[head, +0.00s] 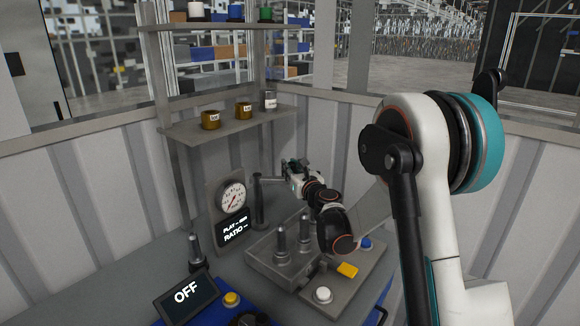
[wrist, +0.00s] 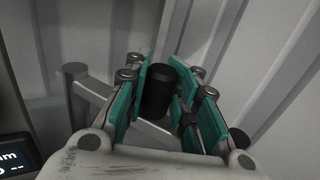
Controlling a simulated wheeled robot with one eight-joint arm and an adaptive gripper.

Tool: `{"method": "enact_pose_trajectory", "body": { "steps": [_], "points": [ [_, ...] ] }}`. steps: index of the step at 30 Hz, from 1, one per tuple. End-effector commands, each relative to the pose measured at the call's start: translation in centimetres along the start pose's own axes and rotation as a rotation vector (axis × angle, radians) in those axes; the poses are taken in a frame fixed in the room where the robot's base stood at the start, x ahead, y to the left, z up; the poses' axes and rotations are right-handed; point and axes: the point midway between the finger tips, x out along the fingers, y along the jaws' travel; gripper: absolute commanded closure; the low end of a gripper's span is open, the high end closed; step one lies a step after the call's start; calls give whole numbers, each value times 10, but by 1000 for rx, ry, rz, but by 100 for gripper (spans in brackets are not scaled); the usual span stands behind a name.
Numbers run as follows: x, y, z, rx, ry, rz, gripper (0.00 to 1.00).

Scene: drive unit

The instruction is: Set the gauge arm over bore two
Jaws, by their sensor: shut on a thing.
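The gauge arm (head: 270,178) is a grey bar that runs right from a dark upright post (head: 258,205) toward my gripper. In the wrist view the bar (wrist: 95,86) leaves the post (wrist: 77,100) and passes under the fingers. My gripper (wrist: 172,90) has its teal pads on either side of a dark round handle (wrist: 158,92), shut on it. In the head view my gripper (head: 292,168) is small, above and behind the grey block (head: 262,262). Two metal bolts (head: 281,240) (head: 305,230) stand on the block. Which bore is two cannot be told.
A dial gauge (head: 232,197) with a dark readout (head: 234,231) stands left of the post. A yellow piece (head: 347,270), white button (head: 323,294) and blue button (head: 365,243) sit right. An OFF screen (head: 187,293) is front left. Shelves (head: 225,123) hold jars above.

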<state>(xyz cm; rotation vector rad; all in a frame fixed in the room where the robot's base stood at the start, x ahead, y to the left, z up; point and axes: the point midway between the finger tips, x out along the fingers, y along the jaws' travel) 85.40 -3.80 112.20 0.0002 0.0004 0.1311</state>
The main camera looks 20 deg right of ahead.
Motion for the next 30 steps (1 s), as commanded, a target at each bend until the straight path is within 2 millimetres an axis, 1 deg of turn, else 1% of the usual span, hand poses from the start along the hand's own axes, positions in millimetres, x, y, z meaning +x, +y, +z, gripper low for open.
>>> {"method": "enact_pose_trajectory", "body": {
  "steps": [3,10,13,22,30],
  "points": [
    [-12,6,-1,-1,0,0,100],
    [-29,17,-1,-2,0,0,100],
    [-36,25,-1,-2,0,-68,100],
    [-50,41,-1,-2,0,-267,100],
    [-57,47,-2,-2,0,-274,100]
  ]
}}
